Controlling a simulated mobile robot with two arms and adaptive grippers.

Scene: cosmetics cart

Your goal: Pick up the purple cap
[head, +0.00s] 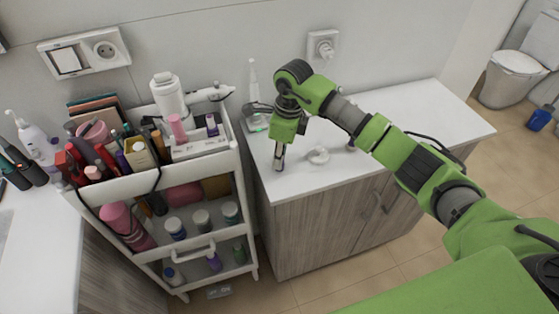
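A small purple item (211,124), possibly the purple cap, stands upright in the top tray of the white cart, at its right end. A purple bottle (214,262) also stands on the cart's bottom shelf. I cannot tell for sure which one is or bears the purple cap. My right gripper (279,164) points down over the white counter, to the right of the cart and apart from both purple things. Its fingers are small and seen from the side, so their opening is unclear. My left gripper is not in view.
The white cart (200,159) is crowded with cosmetics. A white device with a green light (256,124) and a small white round object (318,155) are on the counter (420,105) near my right gripper. The counter's right part is mostly clear.

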